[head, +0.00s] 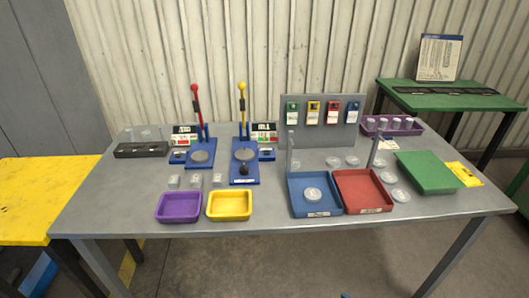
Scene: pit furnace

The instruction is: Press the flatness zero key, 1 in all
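Two blue gauge stands are on the grey table (120,205). The left stand (200,160) has a red-knobbed lever (196,100), a round grey plate and a display (184,134). The right stand (245,170) has a yellow-knobbed lever (242,100), a round plate, a black knob (244,169) and a display (264,132). A small blue key box sits beside each stand, at left (179,156) and at right (267,154). Their lettering is too small to read, so I cannot tell which holds the flatness zero key. Neither gripper shows.
Purple (178,219) and yellow (229,217) trays stand at the front. Blue (298,207) and red (362,208) trays are right of them, with thin upright posts behind. A grey panel (320,108) with coloured tags stands behind.

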